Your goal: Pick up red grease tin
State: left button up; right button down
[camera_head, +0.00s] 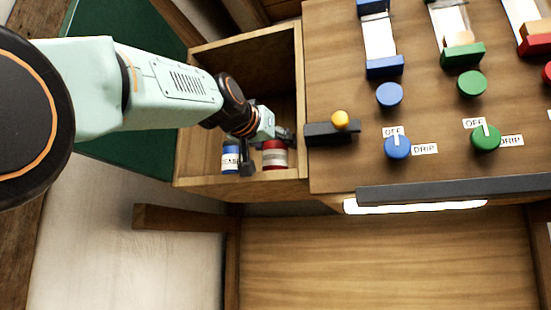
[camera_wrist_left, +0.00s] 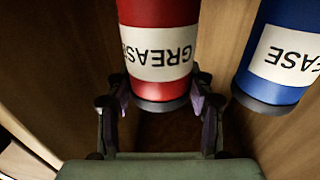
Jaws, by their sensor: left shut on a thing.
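The red grease tin (camera_head: 275,155), with a white label band, is in the open wooden box (camera_head: 299,95) left of the panel. My left gripper (camera_head: 265,150) reaches down into the box and is shut on the red tin. In the left wrist view the red tin (camera_wrist_left: 158,20) sits between the two fingers (camera_wrist_left: 161,100), its GREASE label upside down. I cannot tell whether it is clear of the box floor. My right gripper is not in view.
A blue grease tin (camera_head: 230,158) stands close to the left of the red one, also in the wrist view (camera_wrist_left: 285,55). The box walls surround both tins. Right of the box, a wooden panel (camera_head: 335,170) carries a yellow-knobbed lever (camera_head: 340,119) and blue (camera_head: 397,147) and green (camera_head: 486,138) knobs.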

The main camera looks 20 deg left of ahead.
pick_arm(q)
jog(key=shift+a, duration=0.15)
jog(key=c, duration=0.5)
jog(key=shift+c, duration=1.2)
